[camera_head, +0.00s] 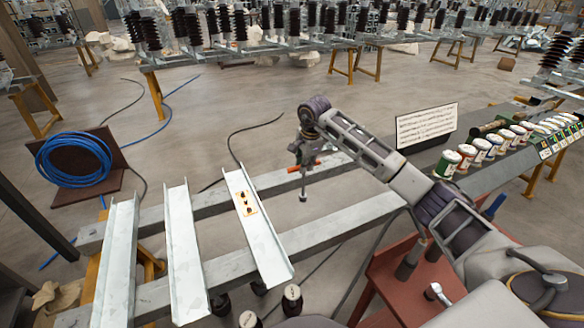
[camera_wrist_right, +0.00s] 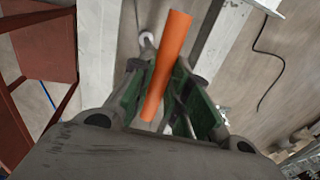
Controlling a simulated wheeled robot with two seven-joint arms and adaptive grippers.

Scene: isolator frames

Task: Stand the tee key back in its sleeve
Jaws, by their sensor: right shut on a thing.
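The tee key has an orange handle (camera_wrist_right: 166,65), and its shaft hangs down to a grey socket end (camera_head: 303,197) in the head view. My right gripper (camera_head: 305,160) is shut on the orange handle, with the key hanging roughly upright above the floor gap between the grey beams. In the wrist view the handle lies between the two green-lined fingers (camera_wrist_right: 170,95). A grey tube (camera_head: 406,266) that looks like the sleeve stands on the red stand at lower right, apart from the key. I cannot see into its mouth. My left gripper is not in view.
Pale metal channels (camera_head: 186,250) lie across two grey beams (camera_head: 330,236) at left. An orange label (camera_head: 246,203) is on the right channel. The red stand (camera_head: 385,272) also holds a small metal piece (camera_head: 437,291). Cans (camera_head: 467,153) and a white sign (camera_head: 426,126) are at right.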

